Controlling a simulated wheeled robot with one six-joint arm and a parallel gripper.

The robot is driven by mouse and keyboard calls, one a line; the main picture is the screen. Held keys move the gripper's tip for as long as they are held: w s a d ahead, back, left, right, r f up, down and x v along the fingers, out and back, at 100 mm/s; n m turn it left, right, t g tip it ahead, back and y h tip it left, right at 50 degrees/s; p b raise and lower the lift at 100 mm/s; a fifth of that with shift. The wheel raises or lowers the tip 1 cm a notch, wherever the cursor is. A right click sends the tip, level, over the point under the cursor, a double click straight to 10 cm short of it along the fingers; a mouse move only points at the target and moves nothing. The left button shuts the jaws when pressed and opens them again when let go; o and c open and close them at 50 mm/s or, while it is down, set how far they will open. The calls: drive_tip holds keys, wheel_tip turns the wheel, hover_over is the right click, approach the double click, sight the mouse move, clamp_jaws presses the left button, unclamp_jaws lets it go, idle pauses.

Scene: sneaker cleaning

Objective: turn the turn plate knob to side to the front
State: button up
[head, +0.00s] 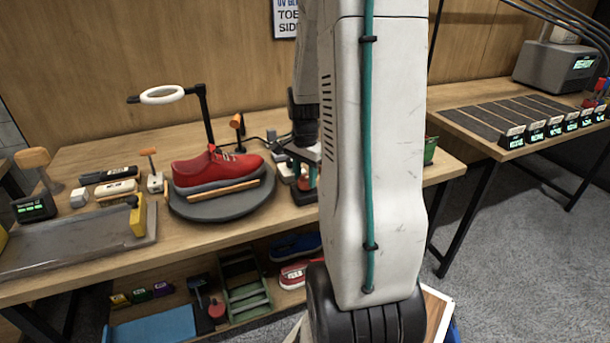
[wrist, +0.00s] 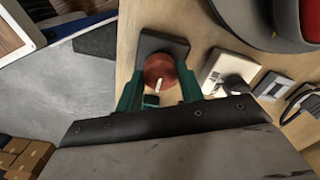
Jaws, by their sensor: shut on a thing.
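The red round knob (wrist: 158,68) with a white pointer mark sits on a dark square base in the wrist view. The mark points toward the bottom of that view. My gripper (wrist: 160,88) has its green fingers on either side of the knob, shut on it. The plate's edge also shows at the top right of the wrist view (wrist: 240,20).
A ring lamp (head: 163,94) on a post stands behind the sneaker. A switch panel (wrist: 228,72) and a cable lie close to the knob. A grey tray (head: 80,248), brushes and small blocks fill the table's left. Shoes and boxes sit on the lower shelf.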

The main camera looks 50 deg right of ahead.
sight(305, 178)
idle(0.4)
drive_tip(key=o, duration=1)
drive_tip(key=shift+r, duration=0.1)
wheel_tip(305, 178, up, 8)
drive_tip(key=shift+f, duration=0.15)
